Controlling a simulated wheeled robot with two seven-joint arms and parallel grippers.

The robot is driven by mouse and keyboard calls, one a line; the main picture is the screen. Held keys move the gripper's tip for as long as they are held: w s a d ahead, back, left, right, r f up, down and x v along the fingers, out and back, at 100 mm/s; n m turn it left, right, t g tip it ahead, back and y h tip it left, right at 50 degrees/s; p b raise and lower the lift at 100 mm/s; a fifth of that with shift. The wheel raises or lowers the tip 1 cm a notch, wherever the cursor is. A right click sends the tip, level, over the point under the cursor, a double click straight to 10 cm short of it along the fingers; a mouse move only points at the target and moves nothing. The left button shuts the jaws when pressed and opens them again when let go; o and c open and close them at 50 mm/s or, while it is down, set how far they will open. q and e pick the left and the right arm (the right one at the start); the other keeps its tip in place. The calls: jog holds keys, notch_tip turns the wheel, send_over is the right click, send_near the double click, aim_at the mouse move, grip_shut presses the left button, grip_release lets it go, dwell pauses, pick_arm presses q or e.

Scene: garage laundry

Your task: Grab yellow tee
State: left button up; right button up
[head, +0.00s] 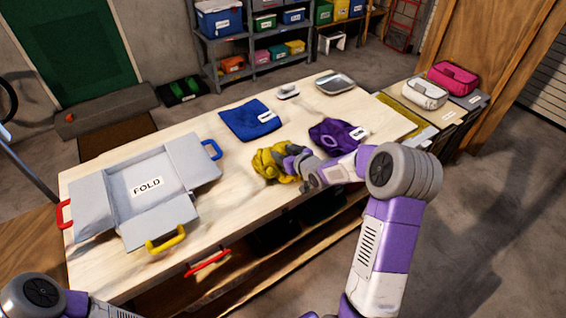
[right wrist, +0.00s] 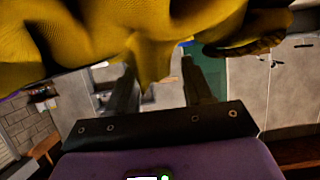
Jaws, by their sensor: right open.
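The yellow tee (head: 270,162) lies crumpled in a heap on the wooden table, near its front edge. My right gripper (head: 295,159) is at the heap's right side, its fingertips against or just over the cloth. In the right wrist view the yellow cloth (right wrist: 150,30) fills the top, and a fold hangs between the fingers of my right gripper (right wrist: 160,75). The fingers stand apart, open; their tips are partly hidden by cloth, so I cannot tell firm contact. My left gripper is out of view; only part of my left arm shows at bottom left.
A grey folding board (head: 146,185) marked FOLD covers the table's left part. A blue folded cloth (head: 251,119) lies behind the tee, a purple cloth (head: 335,136) to its right. A grey tray (head: 334,83) is at the back. Bare wood (head: 235,200) lies left of the tee.

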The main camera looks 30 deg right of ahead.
jog(key=shift+c, duration=0.3)
grip_shut()
jog(key=shift+r, duration=0.1)
